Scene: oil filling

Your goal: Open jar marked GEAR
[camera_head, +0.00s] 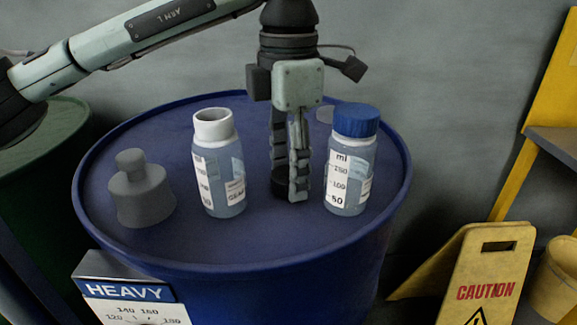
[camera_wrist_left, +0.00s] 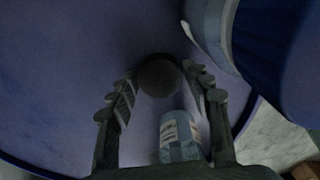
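A clear jar with a white, apparently open neck (camera_head: 218,165) stands upright on the blue barrel; its small label seems to read GEAR. A second upright jar with a blue cap (camera_head: 351,165) stands to the right; its small label is not readable. My left gripper (camera_head: 288,188) points down between the two jars, apart from both. Its fingers are spread around a dark round piece (camera_wrist_left: 160,76), perhaps a cap, low at the barrel top; contact is not clear. The blue-capped jar (camera_wrist_left: 275,50) is also close by in the left wrist view. My right gripper is not in view.
A grey knobbed piece (camera_head: 141,190) sits left on the barrel (camera_head: 265,245). A gauge box marked HEAVY (camera_head: 128,289) is at the front left. A green barrel (camera_head: 50,130) stands left; a yellow caution sign (camera_head: 487,272) stands right. The barrel's front top is clear.

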